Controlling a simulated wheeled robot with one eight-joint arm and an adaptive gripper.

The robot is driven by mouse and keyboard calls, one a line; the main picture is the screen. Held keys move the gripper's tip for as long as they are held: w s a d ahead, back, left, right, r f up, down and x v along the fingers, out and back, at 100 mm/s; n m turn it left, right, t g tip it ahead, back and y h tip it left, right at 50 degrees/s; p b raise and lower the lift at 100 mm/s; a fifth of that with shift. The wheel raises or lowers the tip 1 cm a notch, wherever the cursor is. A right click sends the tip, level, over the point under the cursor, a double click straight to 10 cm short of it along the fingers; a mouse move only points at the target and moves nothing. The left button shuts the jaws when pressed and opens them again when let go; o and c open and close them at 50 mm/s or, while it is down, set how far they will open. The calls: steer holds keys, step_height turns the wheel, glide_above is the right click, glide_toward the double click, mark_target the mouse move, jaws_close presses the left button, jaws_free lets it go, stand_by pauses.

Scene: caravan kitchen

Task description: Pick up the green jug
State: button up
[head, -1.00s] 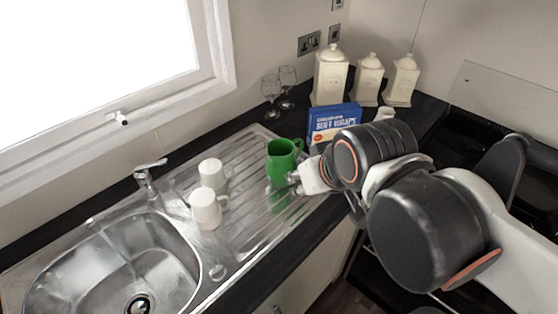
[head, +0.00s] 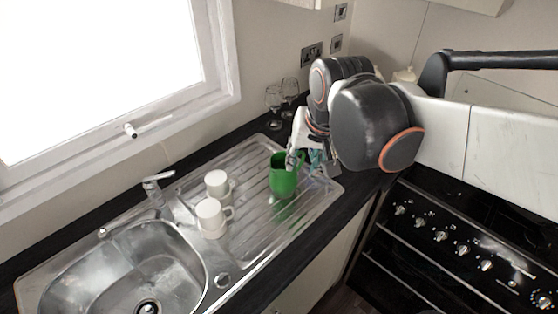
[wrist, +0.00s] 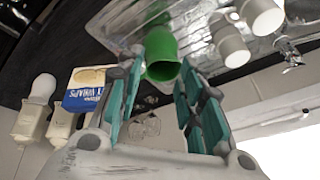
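The green jug (head: 284,178) stands upright on the ribbed steel drainer in the head view, to the right of the white mugs. In the wrist view the green jug (wrist: 161,52) shows beyond the fingertips, roughly between them. My gripper (wrist: 160,80) is open and empty, with its two teal-padded fingers spread apart. I cannot tell whether a finger touches the jug.
Two white mugs, one farther (head: 217,184) and one nearer (head: 210,214), stand on the drainer (head: 250,222) left of the jug. Wine glasses (head: 281,98) stand at the back. The blue box (wrist: 88,88) and pale canisters (wrist: 60,125) show in the wrist view. The sink (head: 125,270) is at left.

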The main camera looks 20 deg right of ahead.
steer(key=w+d+m+g+p, duration=0.4)
steer(key=w+m+p, duration=0.2)
steer(key=w, duration=0.5)
steer(key=shift+y, duration=0.3)
steer(key=shift+w+a+f+b, duration=0.1)
steer(key=shift+a+f+b, duration=0.25)
steer(key=shift+f, duration=2.1)
steer(key=shift+w+a+f+b, duration=0.1)
steer(key=shift+f+b, duration=0.4)
steer(key=shift+f, duration=2)
steer(key=shift+w+a+f+b, duration=0.1)
steer(key=shift+a+f+b, duration=0.25)
steer(key=shift+f, duration=2.1)
steer(key=shift+d, duration=0.1)
steer(key=shift+c, duration=0.5)
jaws_close()
